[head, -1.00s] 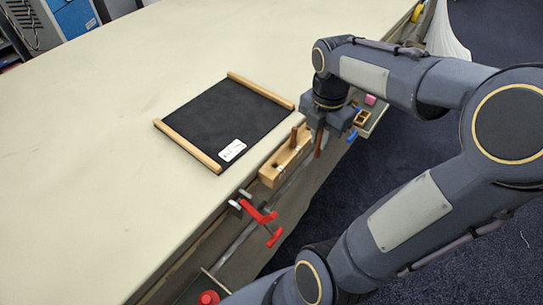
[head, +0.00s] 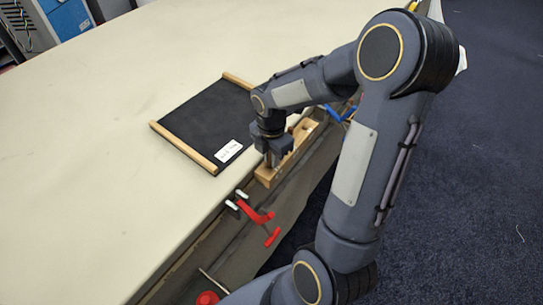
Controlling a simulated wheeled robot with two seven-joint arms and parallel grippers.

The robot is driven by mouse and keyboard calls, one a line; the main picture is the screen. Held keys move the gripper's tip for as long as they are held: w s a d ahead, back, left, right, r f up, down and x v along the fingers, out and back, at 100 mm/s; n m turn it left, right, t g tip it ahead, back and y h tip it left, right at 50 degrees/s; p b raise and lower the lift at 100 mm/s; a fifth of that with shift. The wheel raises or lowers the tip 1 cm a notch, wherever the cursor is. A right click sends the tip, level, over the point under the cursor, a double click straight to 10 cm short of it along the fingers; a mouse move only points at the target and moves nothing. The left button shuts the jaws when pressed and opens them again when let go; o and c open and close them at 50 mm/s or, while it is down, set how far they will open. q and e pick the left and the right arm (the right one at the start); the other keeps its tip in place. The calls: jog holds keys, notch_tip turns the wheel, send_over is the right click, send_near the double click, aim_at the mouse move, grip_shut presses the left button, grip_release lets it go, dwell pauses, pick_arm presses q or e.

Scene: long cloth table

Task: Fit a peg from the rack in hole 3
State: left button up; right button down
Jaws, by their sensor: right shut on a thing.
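A long tan wooden block (head: 266,175) lies along the near edge of the table. My right gripper (head: 268,157) points down over the near part of this block. It is shut on a brown peg (head: 268,161), whose lower part shows below the jaws. I cannot tell whether the peg's tip is in a hole or only above the block. Hole numbers cannot be read, and my gripper and arm hide the middle of the block. The rack cannot be made out for certain. My left gripper is not in view.
A black mat (head: 205,120) with wooden rails and a white label lies left of the block. A red clamp (head: 252,214) sticks out at the table edge nearer to me. A blue item (head: 335,113) shows behind my arm. The left of the tabletop (head: 80,190) is clear.

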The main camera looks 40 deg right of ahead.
jog(key=shift+f, duration=0.2)
jog(key=c, duration=1.6)
grip_release()
jog(key=shift+c, duration=0.2)
jog(key=shift+r, duration=0.1)
